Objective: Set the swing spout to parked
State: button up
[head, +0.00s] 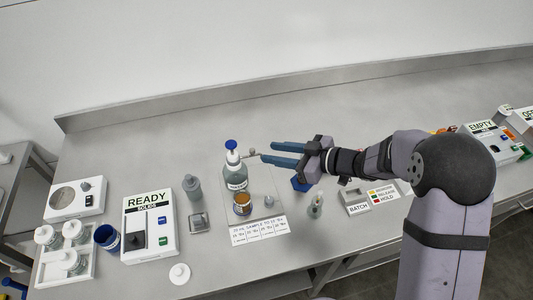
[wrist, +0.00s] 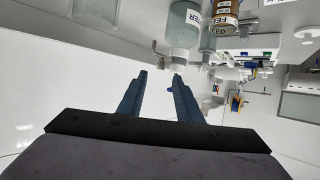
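A bottle (head: 234,178) with a blue cap stands on a light plate near the middle of the bench in the head view. A thin pale arm with a small knob (head: 252,152), which looks like the swing spout, shows just right of the bottle's neck. My gripper (head: 268,151) points left, with its blue fingertips close to the right of that knob. Its fingers are apart, with nothing visible between them in the wrist view (wrist: 159,78). I cannot tell whether a finger touches the spout. No parked mark is legible.
An amber jar (head: 242,204) stands in front of the bottle, and a printed card (head: 260,232) lies before it. A READY panel (head: 150,222) is at left. A small bottle (head: 315,206) and a BATCH box (head: 368,199) are at right. The bench behind is clear.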

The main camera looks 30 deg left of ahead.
jog(key=shift+v, duration=0.95)
jog(key=w+d+m+t+h, duration=0.35)
jog(key=w+d+t, duration=0.25)
jog(key=w+d, duration=0.25)
jog(key=d+m+t+h, duration=0.2)
jog(key=d+m+h, duration=0.6)
jog(key=d, duration=1.3)
jog(key=s+d+f+m+g+h, duration=0.3)
jog(key=s+d, duration=0.4)
jog(key=s+d+m+g, duration=0.1)
jog(key=s+m+g, duration=0.2)
jog(key=s, duration=1.3)
jog(key=shift+d+f+m+g+y, duration=0.15)
jog(key=shift+f+m+g+y, duration=0.25)
jog(key=shift+g, duration=0.5)
